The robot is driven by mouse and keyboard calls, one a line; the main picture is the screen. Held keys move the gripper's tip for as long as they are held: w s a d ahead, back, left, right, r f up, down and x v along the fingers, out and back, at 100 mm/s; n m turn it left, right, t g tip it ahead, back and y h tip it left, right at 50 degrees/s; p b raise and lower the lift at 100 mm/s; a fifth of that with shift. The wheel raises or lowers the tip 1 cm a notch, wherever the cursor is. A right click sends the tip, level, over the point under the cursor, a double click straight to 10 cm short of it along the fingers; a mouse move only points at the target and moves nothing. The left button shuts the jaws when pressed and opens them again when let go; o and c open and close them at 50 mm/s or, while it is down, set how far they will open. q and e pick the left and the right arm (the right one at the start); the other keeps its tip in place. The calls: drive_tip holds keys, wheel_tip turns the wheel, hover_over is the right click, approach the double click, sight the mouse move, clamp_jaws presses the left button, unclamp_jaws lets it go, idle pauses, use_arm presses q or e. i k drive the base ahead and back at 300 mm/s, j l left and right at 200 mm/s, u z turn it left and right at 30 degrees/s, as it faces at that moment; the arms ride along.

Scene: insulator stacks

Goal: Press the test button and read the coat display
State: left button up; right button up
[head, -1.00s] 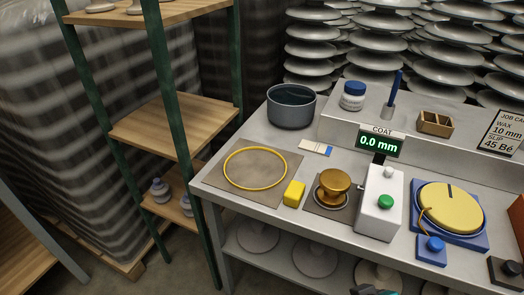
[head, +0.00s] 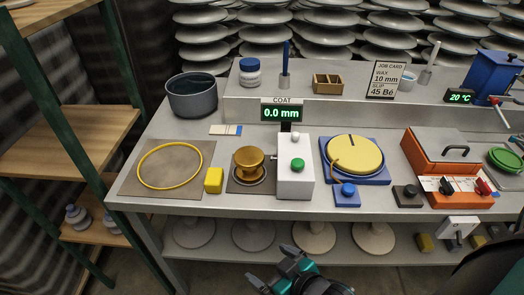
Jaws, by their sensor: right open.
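The white tester box (head: 295,180) stands on the bench with a green button (head: 298,164) on its front top and a small pale knob behind it. The coat display (head: 282,111) stands just behind it and reads 0.0 mm in green. A brass-coloured insulator piece (head: 249,159) sits on a brown square plate left of the box. My right gripper (head: 270,267) is at the bottom of the head view, in front of and below the bench edge, open and empty, apart from the button. My left gripper is not in view.
A yellow ring lies on a brown mat (head: 190,191) beside a yellow block (head: 214,180). A dark pot (head: 192,100) stands behind. Right of the tester are a yellow disc turntable (head: 352,154), blue button box (head: 347,194) and orange case (head: 440,150). A shelf with discs lies below.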

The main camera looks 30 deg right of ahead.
sight(297, 164)
drive_tip(key=l+z, duration=0.1)
drive_tip(key=z, duration=0.6)
drive_tip(key=l+z, duration=0.1)
drive_tip(key=z, duration=0.25)
